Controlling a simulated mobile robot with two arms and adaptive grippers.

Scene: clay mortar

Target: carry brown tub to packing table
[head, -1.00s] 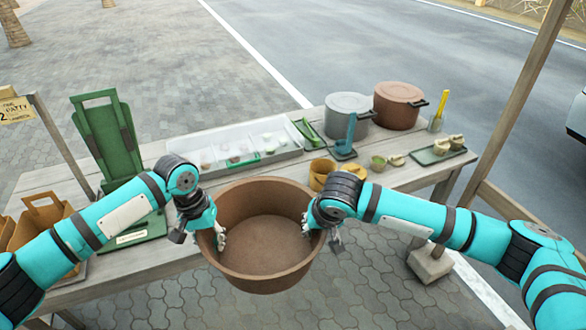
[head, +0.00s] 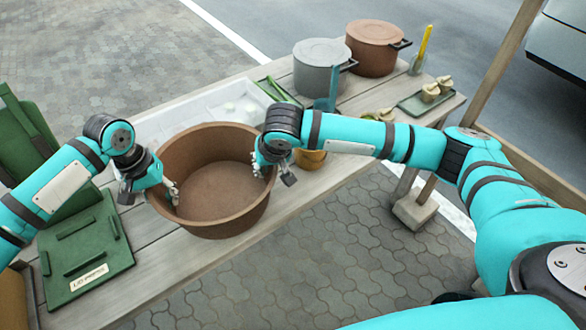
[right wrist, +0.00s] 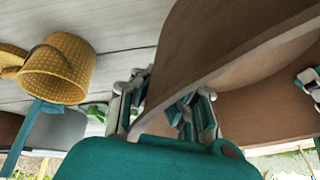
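The brown tub (head: 218,192) is a wide round open basin, empty inside. It is over the front part of the wooden plank table (head: 150,262); I cannot tell whether its base touches the planks. My left gripper (head: 170,193) is at its left rim, with fingers showing inside the wall. My right gripper (head: 262,170) is at its right rim. In the right wrist view the right gripper's fingers (right wrist: 162,112) lie on both sides of the tub's wall (right wrist: 235,40). Both grippers appear shut on the rim. The tub looks roughly level.
A grey pot (head: 320,70), a brown pot (head: 375,48) and a green tray (head: 425,100) stand further back right.

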